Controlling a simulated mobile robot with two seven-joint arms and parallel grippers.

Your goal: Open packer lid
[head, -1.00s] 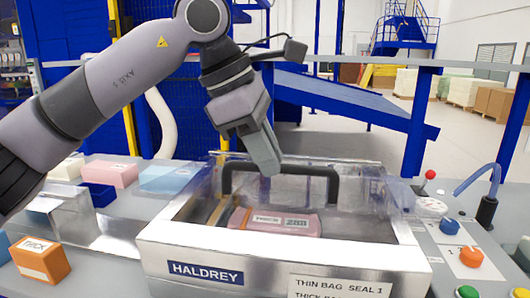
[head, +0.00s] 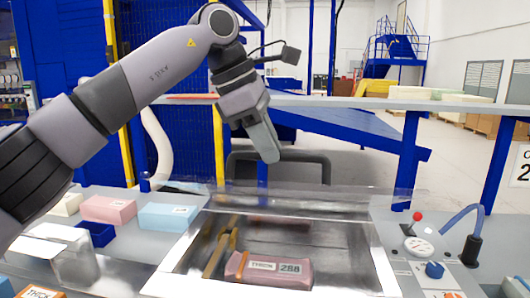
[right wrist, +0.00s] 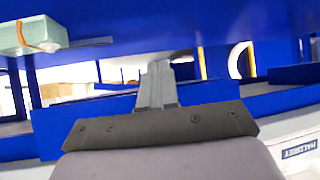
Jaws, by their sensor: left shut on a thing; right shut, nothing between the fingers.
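The packer (head: 372,262) is a silver box with an open-looking chamber at the lower middle of the head view. Its clear lid (head: 340,200) is tilted up at the back, with a dark handle (head: 323,158) along its top. A pink foam pack (head: 268,270) labelled THICK 288 lies in the chamber. My right gripper (right wrist: 157,85) shows only in the right wrist view, shut and empty, with the packer's HALDREY label (right wrist: 301,148) at the right edge.
Left of the packer are pink (head: 108,210) and light blue (head: 168,215) foam blocks and a dark blue tray (head: 95,234). A control panel with a red-knobbed lever (head: 417,216) and a blue hose (head: 462,215) is on the right. Blue framework stands behind.

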